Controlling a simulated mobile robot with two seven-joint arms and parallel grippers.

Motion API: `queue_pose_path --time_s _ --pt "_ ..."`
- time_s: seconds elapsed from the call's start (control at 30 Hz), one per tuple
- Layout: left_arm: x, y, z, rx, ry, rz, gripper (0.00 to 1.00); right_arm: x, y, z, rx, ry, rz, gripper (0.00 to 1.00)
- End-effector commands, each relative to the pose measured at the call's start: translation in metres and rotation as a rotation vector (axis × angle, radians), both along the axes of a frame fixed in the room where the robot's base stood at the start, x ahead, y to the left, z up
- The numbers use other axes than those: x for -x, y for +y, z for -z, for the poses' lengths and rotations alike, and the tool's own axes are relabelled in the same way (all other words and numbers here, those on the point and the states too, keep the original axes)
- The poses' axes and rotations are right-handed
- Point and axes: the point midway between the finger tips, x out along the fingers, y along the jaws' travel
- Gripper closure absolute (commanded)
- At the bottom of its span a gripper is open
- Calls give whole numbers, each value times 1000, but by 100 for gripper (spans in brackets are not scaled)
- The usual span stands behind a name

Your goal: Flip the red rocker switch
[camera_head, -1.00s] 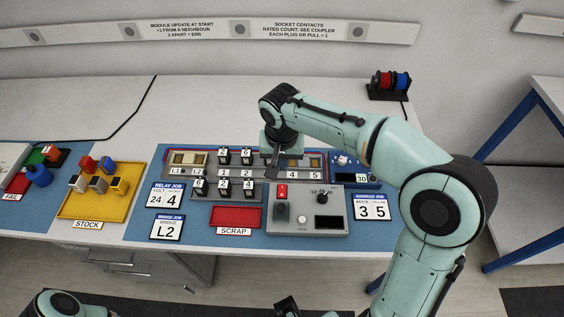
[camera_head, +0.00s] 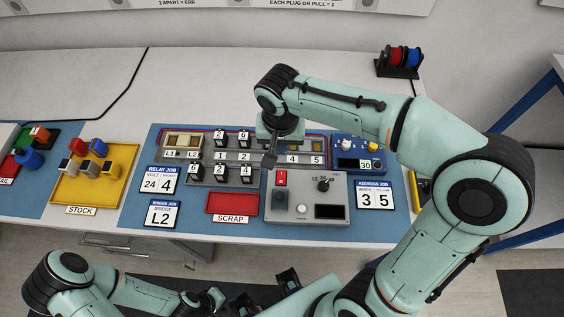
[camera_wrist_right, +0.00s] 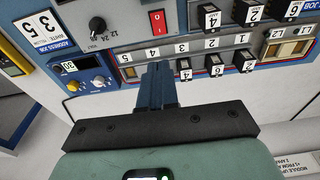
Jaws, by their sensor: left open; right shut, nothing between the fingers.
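The red rocker switch (camera_head: 281,178) sits at the upper left of the grey control box (camera_head: 334,187), above a dark square block. It also shows in the right wrist view (camera_wrist_right: 157,20), with small white marks on its face; which side is pressed I cannot tell. My right gripper (camera_head: 269,161) is shut and empty, pointing down just behind and left of the switch. In the right wrist view its closed fingers (camera_wrist_right: 158,68) appear apart from the switch, over the numbered strip's edge. My left gripper (camera_head: 267,294) is open and empty at the bottom, in front of the table.
A dark knob (camera_head: 323,185) and a white button (camera_head: 301,208) share the box. Numbered relay blocks (camera_head: 220,171) stand to the left, close to my right fingers. A red scrap tray (camera_head: 232,204), yellow stock tray (camera_head: 122,187) and blue meter box (camera_head: 358,152) are nearby.

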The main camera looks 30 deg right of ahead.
Motion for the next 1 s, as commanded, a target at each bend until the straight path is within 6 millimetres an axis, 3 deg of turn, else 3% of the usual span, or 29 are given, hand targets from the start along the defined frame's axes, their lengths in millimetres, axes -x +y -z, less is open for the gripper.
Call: queue_pose_path --time_s 0.17,0.33,0.73,1.0 --pt "0 0 0 0 1 -1 57 0 0 1 0 0 0 100" --pt "1 0 2 0 2 0 57 -2 -1 17 1 3 0 100" --pt "5 0 11 0 6 0 57 -9 -7 99 1 6 1 100" --pt "5 0 12 0 7 0 57 -14 -9 133 0 2 0 100"
